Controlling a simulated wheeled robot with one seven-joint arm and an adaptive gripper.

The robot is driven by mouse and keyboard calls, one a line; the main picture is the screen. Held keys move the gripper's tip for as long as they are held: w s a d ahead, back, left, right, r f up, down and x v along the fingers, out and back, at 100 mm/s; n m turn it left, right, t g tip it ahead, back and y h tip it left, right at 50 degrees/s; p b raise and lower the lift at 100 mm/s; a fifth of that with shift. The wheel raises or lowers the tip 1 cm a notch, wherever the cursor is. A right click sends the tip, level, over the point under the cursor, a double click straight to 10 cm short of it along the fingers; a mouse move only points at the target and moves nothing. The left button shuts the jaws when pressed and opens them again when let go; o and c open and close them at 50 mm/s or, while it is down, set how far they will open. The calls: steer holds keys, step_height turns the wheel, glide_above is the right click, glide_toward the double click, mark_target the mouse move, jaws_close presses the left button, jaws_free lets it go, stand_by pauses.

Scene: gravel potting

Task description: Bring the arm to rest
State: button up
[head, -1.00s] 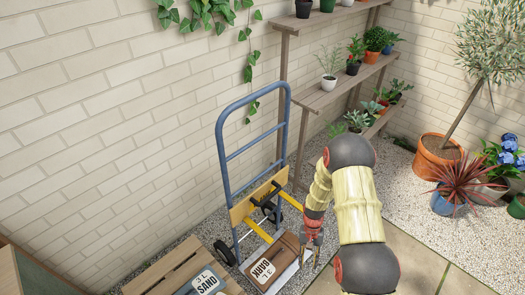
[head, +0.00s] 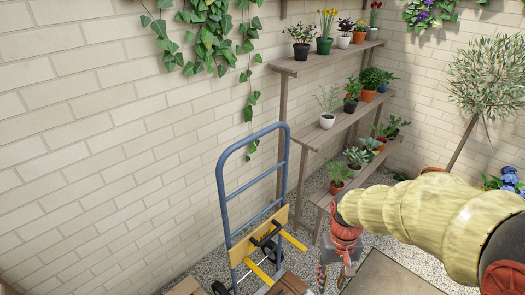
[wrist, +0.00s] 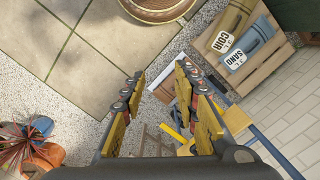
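My gripper (wrist: 160,72) shows in the wrist view with its two yellow-padded fingers apart and nothing between them. In the head view, my gripper (head: 334,275) hangs below its red wrist at the lower right of centre, right of the blue hand truck (head: 222,190). My pale yellow arm reaches in from the right edge. The hand truck also shows in the wrist view (wrist: 272,147), partly hidden behind my gripper.
Shelves (head: 318,133) of potted plants stand against the brick wall behind the hand truck. In the wrist view, COIR (wrist: 228,28) and SAND (wrist: 247,47) bags lie on a wooden pallet (wrist: 206,72). A round pot (wrist: 157,10) is at the top. Paving (wrist: 85,45) left of it is clear.

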steer(key=s+r+t, duration=0.3)
steer(key=s+r, duration=0.2)
steer(key=r, duration=0.4)
steer(key=s+r+t+p, duration=0.1)
steer(key=s+r+t, duration=0.2)
steer(key=r, duration=0.7)
steer(key=shift+s+t, duration=0.4)
steer(key=shift+s, duration=0.45)
